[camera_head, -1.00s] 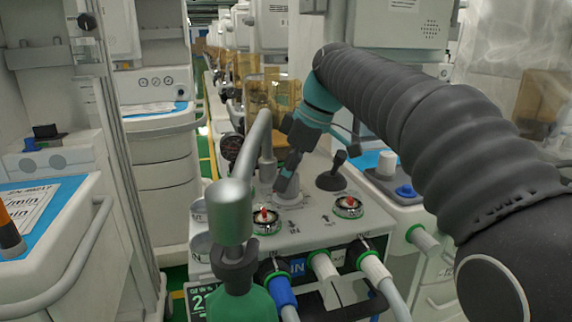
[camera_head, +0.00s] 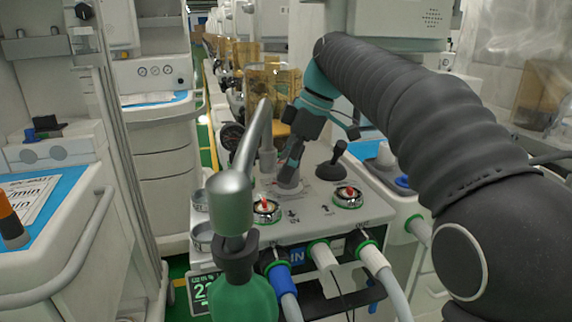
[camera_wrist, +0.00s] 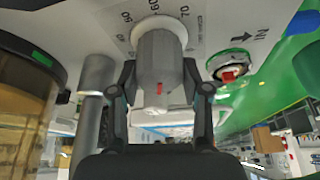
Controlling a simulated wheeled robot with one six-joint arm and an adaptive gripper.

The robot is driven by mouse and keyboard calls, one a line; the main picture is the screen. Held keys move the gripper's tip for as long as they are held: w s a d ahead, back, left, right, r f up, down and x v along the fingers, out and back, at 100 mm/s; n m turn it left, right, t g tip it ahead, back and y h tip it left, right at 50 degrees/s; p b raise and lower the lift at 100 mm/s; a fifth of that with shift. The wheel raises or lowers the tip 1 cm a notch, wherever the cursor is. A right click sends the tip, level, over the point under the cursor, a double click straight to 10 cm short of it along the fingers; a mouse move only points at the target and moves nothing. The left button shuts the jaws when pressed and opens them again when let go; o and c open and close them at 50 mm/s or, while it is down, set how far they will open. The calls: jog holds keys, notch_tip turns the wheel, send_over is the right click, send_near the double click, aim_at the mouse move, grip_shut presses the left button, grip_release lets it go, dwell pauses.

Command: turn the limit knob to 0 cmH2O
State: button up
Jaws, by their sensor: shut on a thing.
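The limit knob (camera_wrist: 158,60) is a pale grey cylinder with a small red mark on its side. It stands on a white dial plate with printed numbers, among them 60 and 70. My gripper (camera_wrist: 159,76) is shut on it, with one dark finger on each side. In the head view the knob (camera_head: 288,180) is small and partly covered by my gripper (camera_head: 291,160), which reaches down to it from above. The pointer's exact reading cannot be told.
Two round valves with red tops (camera_head: 266,209) (camera_head: 348,195) stand in front of the knob. A black lever (camera_head: 333,162) stands to its right. A metal pipe (camera_head: 245,150) and a gauge (camera_head: 232,137) are to the left. Hoses hang from the cart's front.

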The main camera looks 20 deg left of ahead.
jog(key=shift+s+a, duration=0.1)
jog(key=shift+s, duration=0.05)
jog(key=o, duration=1.1)
jog(key=shift+a, duration=0.1)
jog(key=shift+o, duration=0.2)
jog(key=v, duration=0.7)
jog(key=shift+r, duration=0.2)
